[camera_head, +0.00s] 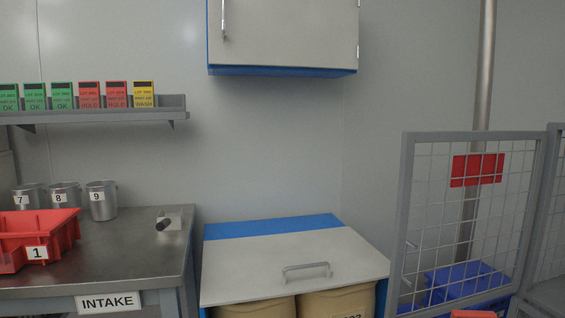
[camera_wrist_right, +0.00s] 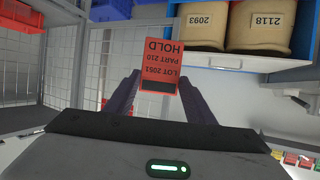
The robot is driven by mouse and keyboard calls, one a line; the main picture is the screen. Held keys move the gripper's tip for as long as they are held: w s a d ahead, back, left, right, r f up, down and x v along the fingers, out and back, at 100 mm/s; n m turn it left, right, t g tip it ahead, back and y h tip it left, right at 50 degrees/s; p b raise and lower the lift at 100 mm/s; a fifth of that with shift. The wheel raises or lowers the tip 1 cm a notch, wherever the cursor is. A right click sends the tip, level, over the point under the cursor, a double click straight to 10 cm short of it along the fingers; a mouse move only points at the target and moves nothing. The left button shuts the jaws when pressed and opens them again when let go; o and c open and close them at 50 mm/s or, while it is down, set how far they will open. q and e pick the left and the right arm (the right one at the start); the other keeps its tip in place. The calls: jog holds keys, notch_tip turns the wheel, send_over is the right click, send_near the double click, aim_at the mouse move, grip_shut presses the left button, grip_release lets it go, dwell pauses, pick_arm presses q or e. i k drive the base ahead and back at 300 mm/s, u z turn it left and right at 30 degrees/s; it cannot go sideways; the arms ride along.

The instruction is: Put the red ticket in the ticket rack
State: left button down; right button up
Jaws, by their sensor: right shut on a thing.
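The red ticket (camera_wrist_right: 162,62), marked HOLD, LOT 2051, PART 210, is between the fingers of my right gripper (camera_wrist_right: 160,82) in the right wrist view. The gripper is shut on it, and the ticket appears upside down there. A red edge at the bottom of the head view (camera_head: 472,314) looks like its top; the gripper itself is out of that view. A grey wall rack (camera_head: 150,104) at the left holds several green, red and yellow tickets in a row. The ticket is far to the right of this rack. My left gripper is not in view.
A steel INTAKE table (camera_head: 140,262) carries a red bin (camera_head: 62,236) and numbered metal cups (camera_head: 102,205). A white-lidded cabinet (camera_head: 290,258) holding sacks stands in the middle. A mesh cage (camera_head: 400,220) with a blue crate (camera_head: 465,284) is at the right.

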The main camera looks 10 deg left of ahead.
aim_at(171, 108)
jog(key=u, duration=1.2)
jog(key=i, duration=0.15)
jog(key=z, duration=0.05)
